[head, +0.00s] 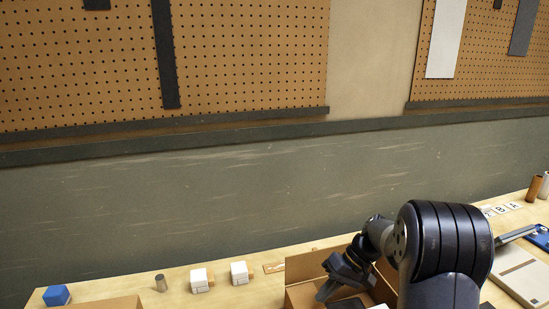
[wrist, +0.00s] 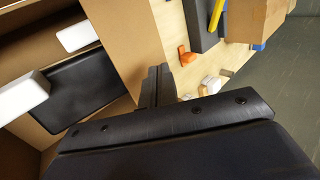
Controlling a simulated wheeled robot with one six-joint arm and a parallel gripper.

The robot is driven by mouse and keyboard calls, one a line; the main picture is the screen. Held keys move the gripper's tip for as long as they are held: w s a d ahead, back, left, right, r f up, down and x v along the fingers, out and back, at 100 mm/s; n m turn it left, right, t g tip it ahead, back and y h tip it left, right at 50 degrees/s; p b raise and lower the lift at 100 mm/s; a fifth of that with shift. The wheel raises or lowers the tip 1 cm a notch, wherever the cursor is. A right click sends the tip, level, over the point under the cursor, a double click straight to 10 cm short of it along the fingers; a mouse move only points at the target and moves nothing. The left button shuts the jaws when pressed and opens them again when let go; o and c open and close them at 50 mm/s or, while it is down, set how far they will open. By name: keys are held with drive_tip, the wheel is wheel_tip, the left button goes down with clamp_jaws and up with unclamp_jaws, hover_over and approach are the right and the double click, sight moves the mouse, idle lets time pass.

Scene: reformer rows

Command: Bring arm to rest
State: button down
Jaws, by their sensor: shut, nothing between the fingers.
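My arm (head: 440,245) reaches in from the lower right in the head view. My gripper (head: 330,288) hangs by an open cardboard box (head: 305,266) on the wooden bench. In the wrist view my gripper (wrist: 158,88) is shut with its dark fingers together and nothing held. Its fingers lie across the cardboard box wall (wrist: 130,45); whether they touch it I cannot tell. A black flat tray (wrist: 75,85) and white blocks (wrist: 78,36) lie inside the box. The gripper's lower part is partly hidden by the box and arm in the head view.
A notebook (head: 525,275) and letter cards (head: 500,209) lie to the right. A wall with pegboards (head: 240,60) rises behind.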

drive_tip(key=a+r+h, duration=0.1)
drive_tip(key=a+h+p, duration=0.1)
drive_tip(key=shift+s+a+r+t+h, duration=0.15)
drive_tip(key=shift+s+r+t+h, duration=0.15)
drive_tip(key=shift+s+r+t, duration=0.1)
drive_tip(key=s+a+t+h, duration=0.2)
drive_tip(key=a+h, duration=0.6)
drive_tip(key=h, duration=0.1)
drive_tip(key=shift+s+t+b, duration=0.15)
drive_tip(key=shift+t+b, duration=0.15)
